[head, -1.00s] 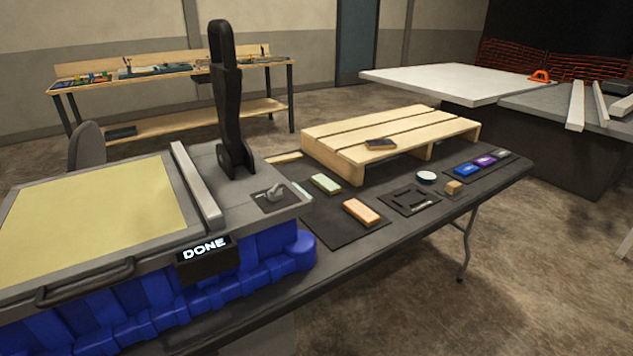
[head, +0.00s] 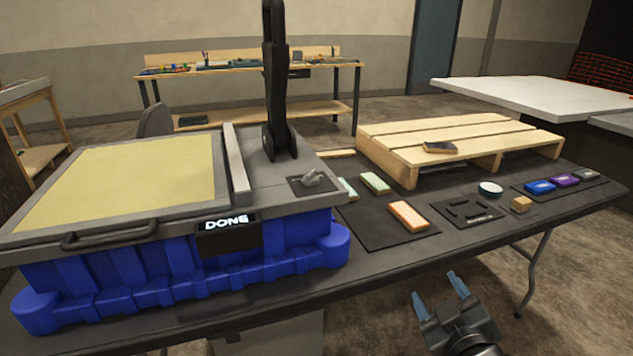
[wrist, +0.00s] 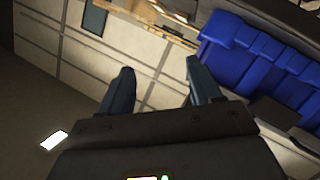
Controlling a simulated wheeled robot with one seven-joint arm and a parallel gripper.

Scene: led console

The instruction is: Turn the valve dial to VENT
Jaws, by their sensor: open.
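The valve dial (head: 312,178) is a small grey knob with a pointed handle on a dark plate, on the right part of the grey console top (head: 285,192). Its VENT marking is too small to read. A display (head: 228,234) on the console front reads DONE. My gripper (head: 439,290) is open and empty, low at the bottom right, in front of the table and well apart from the dial. In the wrist view the two fingers (wrist: 157,88) are spread with nothing between them. The dial cannot be made out there; the blue base (wrist: 255,55) shows at upper right.
A tall black lever (head: 276,85) stands behind the dial. A hinged lid with a yellow panel (head: 130,180) is at left. Coloured blocks (head: 408,216) and a wooden pallet (head: 460,140) lie on the black table to the right. The floor in front is clear.

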